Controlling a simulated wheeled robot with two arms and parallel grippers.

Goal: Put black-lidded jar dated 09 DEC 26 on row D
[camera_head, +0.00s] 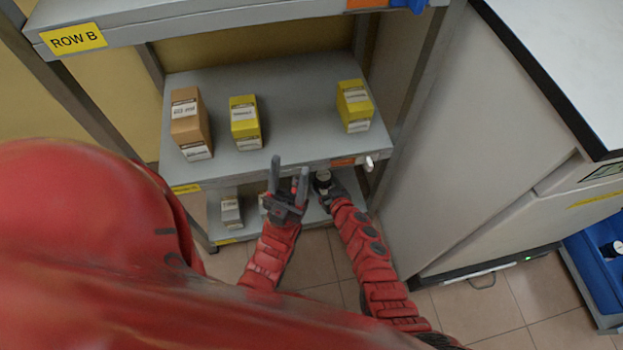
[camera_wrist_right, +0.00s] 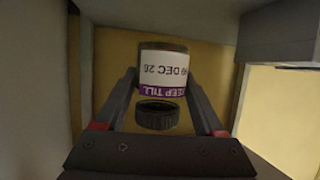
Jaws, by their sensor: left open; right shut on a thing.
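My left gripper (camera_head: 288,178) is open and empty, left of the right one. The lower shelf (camera_head: 313,213) shows partly under the middle shelf; its yellow tag (camera_head: 227,242) is too small to read.
The middle shelf (camera_head: 285,107) holds a brown box (camera_head: 190,123) and two yellow boxes (camera_head: 245,122) (camera_head: 354,106). A pale box (camera_head: 231,212) stands at the lower shelf's left. A grey cabinet (camera_head: 480,130) stands close at right.

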